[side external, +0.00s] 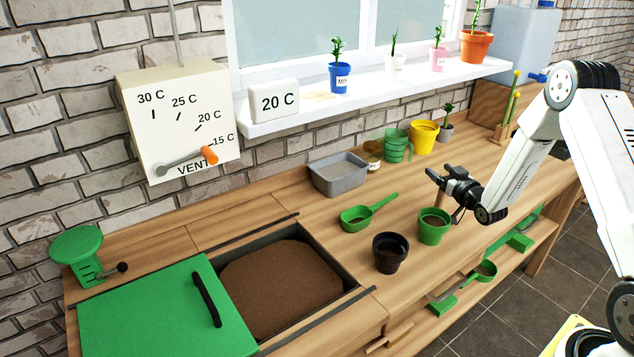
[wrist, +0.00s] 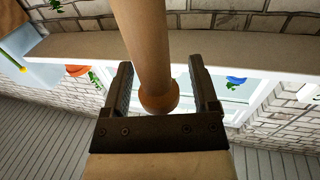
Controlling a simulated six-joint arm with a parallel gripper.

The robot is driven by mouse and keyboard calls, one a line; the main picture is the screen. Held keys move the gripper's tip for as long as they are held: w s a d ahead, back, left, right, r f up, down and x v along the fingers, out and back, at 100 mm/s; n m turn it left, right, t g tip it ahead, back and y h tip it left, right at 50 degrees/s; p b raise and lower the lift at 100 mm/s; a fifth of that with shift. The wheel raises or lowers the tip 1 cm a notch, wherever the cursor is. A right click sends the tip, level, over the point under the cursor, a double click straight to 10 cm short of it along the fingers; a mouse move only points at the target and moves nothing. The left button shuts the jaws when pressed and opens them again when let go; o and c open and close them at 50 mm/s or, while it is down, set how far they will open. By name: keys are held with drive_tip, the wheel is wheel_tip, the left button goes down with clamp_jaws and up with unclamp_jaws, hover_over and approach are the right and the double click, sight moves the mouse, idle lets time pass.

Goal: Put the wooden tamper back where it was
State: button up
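The wooden tamper (wrist: 147,45) shows in the wrist view as a round shaft with a wider rounded end, reaching in from the top edge between my fingers. My gripper (wrist: 163,80) is open around it, with a clear gap on the right side; contact on the left cannot be told. In the side view my gripper (side external: 440,176) is above the bench, behind and right of the green pot. A short wooden piece (side external: 440,200) shows just below it, apparently the tamper, mostly hidden by the gripper and the green pot.
A green pot (side external: 433,227), a black pot (side external: 389,253) and a green scoop (side external: 366,213) stand close by. A grey tray (side external: 339,182), green cups (side external: 397,146) and a yellow pot (side external: 423,137) are near the wall. A soil bin (side external: 280,285) is left. Tools lie on the lower shelf (side external: 460,297).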

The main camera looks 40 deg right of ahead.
drive_tip(key=shift+r, duration=0.15)
drive_tip(key=shift+s, duration=0.15)
drive_tip(key=v, duration=1.1)
drive_tip(key=shift+s, duration=0.35)
drive_tip(key=shift+a, duration=0.1)
idle(0.3)
drive_tip(key=w+a+n+g+y, duration=0.2)
drive_tip(key=a+g+y, duration=0.1)
drive_tip(key=a+g, duration=0.65)
drive_tip(key=s+a+r+g+y, duration=0.1)
drive_tip(key=s+a+g, duration=0.4)
drive_tip(key=s+a, duration=0.6)
drive_tip(key=shift+s+a+r+n, duration=0.15)
drive_tip(key=shift+a+r+n, duration=0.35)
drive_tip(key=shift+a, duration=0.55)
